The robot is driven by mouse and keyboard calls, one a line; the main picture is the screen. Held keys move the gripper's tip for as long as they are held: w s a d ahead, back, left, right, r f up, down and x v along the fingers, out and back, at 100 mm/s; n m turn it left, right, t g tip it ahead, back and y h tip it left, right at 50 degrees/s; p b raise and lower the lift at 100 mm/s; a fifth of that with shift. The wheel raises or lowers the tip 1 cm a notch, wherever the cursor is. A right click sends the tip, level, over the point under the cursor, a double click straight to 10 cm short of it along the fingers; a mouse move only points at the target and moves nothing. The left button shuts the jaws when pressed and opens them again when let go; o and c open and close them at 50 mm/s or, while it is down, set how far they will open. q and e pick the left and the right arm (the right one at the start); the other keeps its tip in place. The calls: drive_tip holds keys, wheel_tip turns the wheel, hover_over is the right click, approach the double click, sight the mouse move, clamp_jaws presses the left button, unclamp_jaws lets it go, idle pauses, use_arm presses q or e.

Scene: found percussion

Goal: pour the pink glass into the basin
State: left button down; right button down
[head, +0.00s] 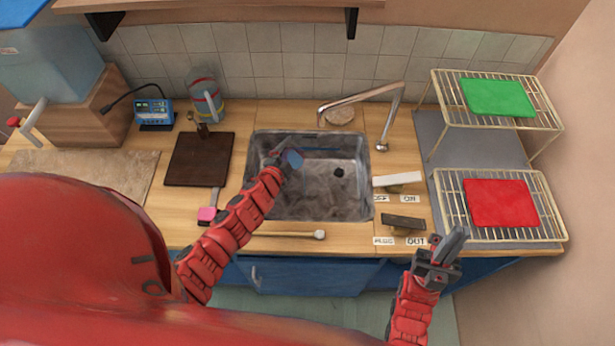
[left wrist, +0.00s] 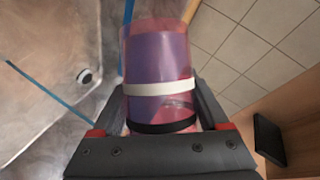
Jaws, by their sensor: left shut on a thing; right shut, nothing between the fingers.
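The pink glass (left wrist: 158,65) is see-through, with a white band, a black band and something purple-blue showing inside. My left gripper (head: 284,156) is shut on it, one finger on each side in the left wrist view. In the head view only a small blue patch of the glass (head: 295,159) shows, over the upper left of the basin; I cannot tell its tilt. The basin (head: 310,206) is a grey metal sink with a dark round drain, which also shows in the left wrist view (left wrist: 30,60). My right gripper (head: 452,245) is shut and empty, right of the basin near the counter front.
A faucet (head: 360,97) arches behind the basin. A white lever (head: 397,179) and a dark lever (head: 403,222) are right of it. Racks with a green board (head: 497,97) and a red board (head: 502,203) stand further right. A dark board (head: 198,160) lies left.

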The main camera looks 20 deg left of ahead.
sight(296, 149)
use_arm(q)
drive_tip(key=shift+d+r+m+t+y+b, duration=0.1)
drive_tip(key=shift+r+m+t+y+b, duration=0.65)
drive_tip(key=shift+b, duration=1.9)
drive_tip(key=shift+d+r+m+g+b, duration=0.1)
drive_tip(key=shift+r+m+g+b, duration=0.15)
drive_tip(key=shift+m+b, duration=0.4)
drive_tip(key=shift+s+d+r+m+b, duration=0.3)
drive_tip(key=shift+d+m+b, duration=0.2)
drive_tip(key=shift+b, duration=0.55)
drive_tip(key=shift+d+r+m+t+y+b, duration=0.25)
drive_tip(key=shift+r+m+t+b, duration=0.4)
drive_tip(key=shift+b, duration=0.7)
